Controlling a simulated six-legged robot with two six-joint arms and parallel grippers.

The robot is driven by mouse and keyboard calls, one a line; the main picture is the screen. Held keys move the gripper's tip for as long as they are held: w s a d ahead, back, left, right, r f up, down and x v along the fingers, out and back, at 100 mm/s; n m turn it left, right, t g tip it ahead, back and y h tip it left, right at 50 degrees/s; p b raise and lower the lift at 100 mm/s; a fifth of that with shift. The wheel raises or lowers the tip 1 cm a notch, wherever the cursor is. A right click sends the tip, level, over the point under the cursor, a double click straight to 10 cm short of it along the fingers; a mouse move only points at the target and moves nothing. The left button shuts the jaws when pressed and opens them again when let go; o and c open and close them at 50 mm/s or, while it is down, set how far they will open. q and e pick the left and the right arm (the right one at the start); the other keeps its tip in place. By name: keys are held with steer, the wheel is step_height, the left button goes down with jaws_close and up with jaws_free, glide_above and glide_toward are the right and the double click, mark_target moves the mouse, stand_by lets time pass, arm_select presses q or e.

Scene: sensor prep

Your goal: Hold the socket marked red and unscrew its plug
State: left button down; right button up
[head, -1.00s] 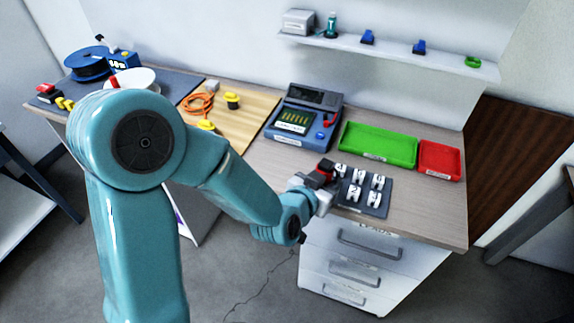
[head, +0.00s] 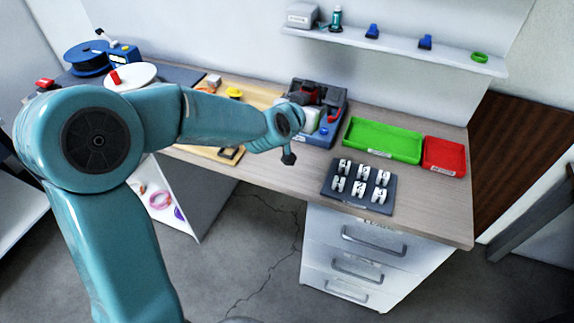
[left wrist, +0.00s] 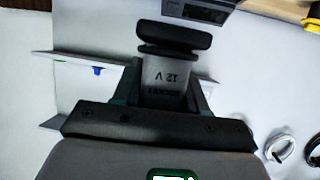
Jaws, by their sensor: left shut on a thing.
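My left gripper (head: 312,112) is over the front of the blue bench device (head: 338,133) and hides much of it. In the left wrist view, my left gripper (left wrist: 168,88) is shut on a grey block (left wrist: 167,78). The block bears the marking 12 V, upside down, above blurred smaller lettering. A black rounded end (left wrist: 174,38) sticks out beyond the jaws. A dark red part (head: 308,92) shows by the gripper in the head view; I cannot tell whether it belongs to the held thing. No socket can be made out with a clear red mark. My right gripper is not in view.
A dark pad (head: 331,199) with several white clips lies at the front right. A green tray (head: 384,156) and a red tray (head: 457,171) stand behind it. A shelf (head: 395,54) hangs above. A blue spool (head: 88,58) stands far left. The wood tabletop around the pad is free.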

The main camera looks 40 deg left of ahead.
arm_select(q)
steer(key=a+r+n+y+b, duration=0.1)
steer(key=a+r, duration=0.1)
steer(key=a, duration=0.4)
steer(key=shift+y, duration=0.3)
step_height(320, 180, down, 18)
steer(key=b, duration=0.7)
steer(key=shift+s+d+f, duration=0.1)
steer(key=shift+s, duration=0.05)
steer(key=shift+f, duration=0.4)
steer(key=shift+r, duration=0.1)
